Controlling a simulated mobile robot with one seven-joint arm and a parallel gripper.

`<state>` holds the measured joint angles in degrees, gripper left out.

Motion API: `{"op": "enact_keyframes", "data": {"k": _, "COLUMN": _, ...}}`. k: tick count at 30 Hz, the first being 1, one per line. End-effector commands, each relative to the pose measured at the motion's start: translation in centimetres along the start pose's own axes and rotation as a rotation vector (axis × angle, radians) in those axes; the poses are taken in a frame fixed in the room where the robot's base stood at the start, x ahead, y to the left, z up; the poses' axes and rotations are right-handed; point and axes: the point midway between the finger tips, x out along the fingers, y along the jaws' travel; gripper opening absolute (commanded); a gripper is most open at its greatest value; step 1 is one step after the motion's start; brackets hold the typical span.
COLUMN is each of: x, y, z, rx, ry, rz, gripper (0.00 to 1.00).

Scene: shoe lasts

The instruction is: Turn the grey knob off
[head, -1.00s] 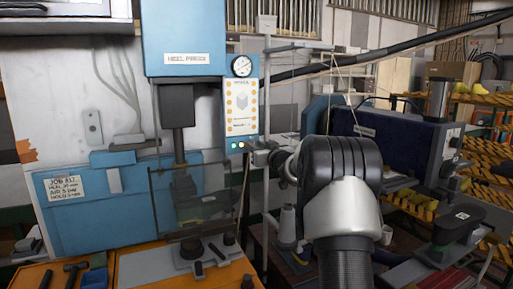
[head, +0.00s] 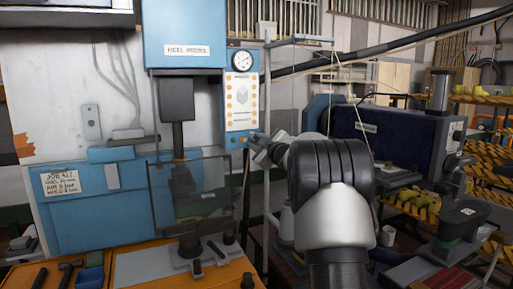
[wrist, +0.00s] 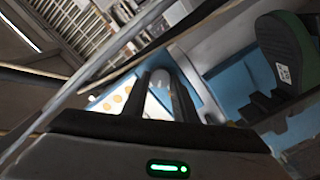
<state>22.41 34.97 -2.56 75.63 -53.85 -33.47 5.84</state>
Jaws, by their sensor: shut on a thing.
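The blue heel press (head: 185,30) stands left of centre, with a pale control panel (head: 241,100) on its right side. My gripper (head: 253,146) reaches to the panel's lower right corner. In the wrist view my two dark fingers (wrist: 161,100) point at the panel (wrist: 112,100), with a rounded grey knob (wrist: 160,78) between their tips. The gripper is shut on this knob. The knob cannot be made out in the head view, where my gripper and wrist are in front of it.
A round gauge (head: 242,62) sits above the panel. A clear guard (head: 200,190) stands before the press. A thin upright pole (head: 267,200) is close beside my gripper. A dark blue machine (head: 400,140) stands to the right. Tools lie on the orange bench (head: 140,260).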

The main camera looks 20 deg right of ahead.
Motion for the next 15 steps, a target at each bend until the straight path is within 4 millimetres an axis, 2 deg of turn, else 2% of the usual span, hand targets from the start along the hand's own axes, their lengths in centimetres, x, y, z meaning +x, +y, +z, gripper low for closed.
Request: {"op": "enact_keyframes", "data": {"k": 15, "x": 0.02, "y": -0.43, "z": 0.20, "rx": -0.482, "ry": 0.001, "rz": 0.000, "gripper": 0.03}}
